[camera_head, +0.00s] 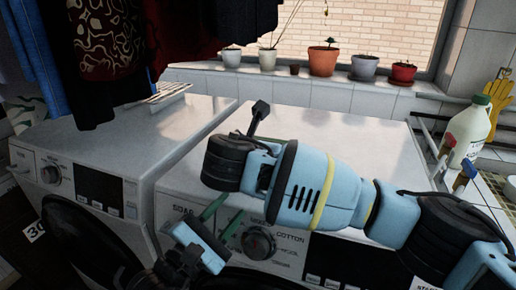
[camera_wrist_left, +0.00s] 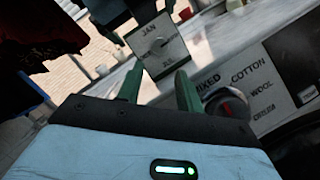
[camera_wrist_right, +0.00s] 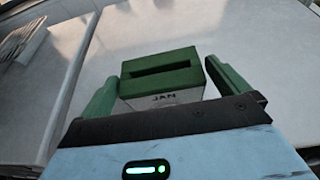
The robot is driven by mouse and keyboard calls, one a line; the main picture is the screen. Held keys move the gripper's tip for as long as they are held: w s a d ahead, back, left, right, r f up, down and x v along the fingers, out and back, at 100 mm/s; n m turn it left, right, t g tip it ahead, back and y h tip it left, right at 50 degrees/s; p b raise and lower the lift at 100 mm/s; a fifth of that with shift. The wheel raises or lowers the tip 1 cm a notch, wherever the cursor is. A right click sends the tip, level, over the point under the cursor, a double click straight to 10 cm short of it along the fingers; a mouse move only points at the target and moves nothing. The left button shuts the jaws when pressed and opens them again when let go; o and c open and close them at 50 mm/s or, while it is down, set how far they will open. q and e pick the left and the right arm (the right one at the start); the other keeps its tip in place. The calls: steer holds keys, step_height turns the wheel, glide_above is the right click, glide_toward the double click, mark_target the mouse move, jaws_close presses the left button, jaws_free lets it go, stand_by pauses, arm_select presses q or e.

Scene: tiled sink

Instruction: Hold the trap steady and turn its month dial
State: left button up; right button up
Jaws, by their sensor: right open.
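The trap (camera_wrist_right: 160,75) is a small white box with a green slotted top, standing on a white machine top in the right wrist view. My right gripper's green fingers (camera_wrist_right: 165,92) are open, one on each side of it; contact is unclear. The left wrist view shows the trap's dial face (camera_wrist_left: 166,48), marked JAN above and JUL below, with a thin dark pointer. My left gripper (camera_wrist_left: 157,90) is open and empty, its fingertips below the dial face and apart from it. In the head view my left gripper (camera_head: 225,214) is before the machine front; my right arm hides the trap.
The machine's knob (camera_head: 258,243) and labelled panel are close to my left gripper. Another washing machine (camera_head: 120,150) stands at left. Clothes (camera_head: 110,40) hang at upper left. Pots (camera_head: 322,60) line the sill; a bottle (camera_head: 468,130) stands at right.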

steer(key=shift+x, duration=1.25)
